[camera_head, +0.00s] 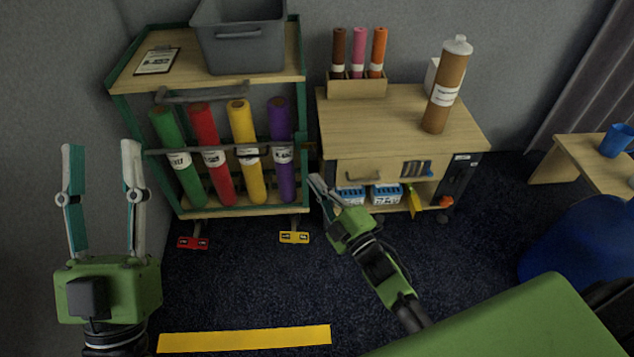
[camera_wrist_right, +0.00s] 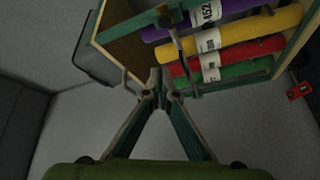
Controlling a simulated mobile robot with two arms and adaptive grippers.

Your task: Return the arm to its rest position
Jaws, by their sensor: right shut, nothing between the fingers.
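My left gripper (camera_head: 102,160) is at the left of the head view, upright, with its two fingers apart and nothing between them. My right gripper (camera_head: 316,184) is near the middle of the head view, in front of the gap between the shelf cart and the small cabinet. Its fingers are together and hold nothing. In the right wrist view the fingertips (camera_wrist_right: 160,80) meet in front of the shelf cart. I cannot tell from one moment whether the right gripper touches the cart.
The shelf cart (camera_head: 122,77) holds green, red, yellow and purple rolls (camera_head: 282,150) and a grey bin (camera_head: 240,50). The wooden cabinet (camera_head: 400,115) carries a brown cartridge (camera_head: 446,85) and a small rack of tubes (camera_head: 357,88). Dark floor lies in front, with a yellow strip (camera_head: 245,338).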

